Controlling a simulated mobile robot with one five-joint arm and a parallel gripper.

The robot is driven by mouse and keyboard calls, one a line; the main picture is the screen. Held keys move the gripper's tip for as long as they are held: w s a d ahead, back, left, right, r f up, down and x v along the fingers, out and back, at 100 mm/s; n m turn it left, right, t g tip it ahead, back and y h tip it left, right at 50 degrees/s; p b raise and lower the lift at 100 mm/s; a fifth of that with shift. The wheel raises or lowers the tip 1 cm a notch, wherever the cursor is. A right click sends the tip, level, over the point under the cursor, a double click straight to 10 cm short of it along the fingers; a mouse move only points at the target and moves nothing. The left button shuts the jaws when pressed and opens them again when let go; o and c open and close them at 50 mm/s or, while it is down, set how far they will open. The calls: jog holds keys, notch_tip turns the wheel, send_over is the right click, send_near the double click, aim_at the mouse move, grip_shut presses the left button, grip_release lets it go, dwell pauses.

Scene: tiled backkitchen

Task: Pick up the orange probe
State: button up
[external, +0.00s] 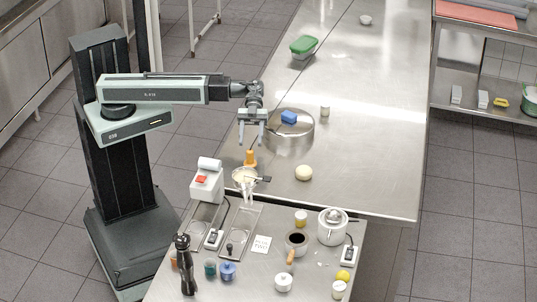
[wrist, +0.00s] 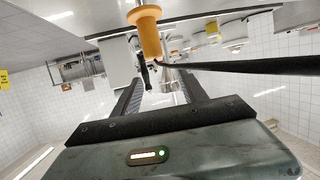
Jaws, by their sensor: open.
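The orange probe (external: 250,157) shows in the external view as a small orange piece, standing at the near end of the steel counter above a pale round dish. In the wrist view the orange probe (wrist: 148,35) is at the top centre, with a wider end and a narrower body. My gripper (external: 252,142) points down just above it in the external view, fingers apart and empty. In the wrist view my gripper (wrist: 160,85) has its two dark fingers spread, with the probe beyond their tips. The probe's lower part is hard to make out.
A large round steel vessel (external: 301,138) bearing a blue block (external: 289,117) is to the right. A pale ball (external: 304,172) lies on the counter. The far counter is mostly clear.

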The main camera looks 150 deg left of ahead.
aim_at(250, 162)
notch_tip(250, 162, down, 7)
jog(key=b, duration=0.7)
jog(key=shift+d+f, duration=0.1)
jog(key=shift+f, duration=0.05)
jog(key=shift+w+d, duration=0.1)
jog(key=shift+w, duration=0.05)
jog(key=b+x, duration=0.1)
jog(key=x, duration=0.3)
jog(key=shift+w+d, duration=0.2)
jog(key=shift+w, duration=0.1)
grip_shut()
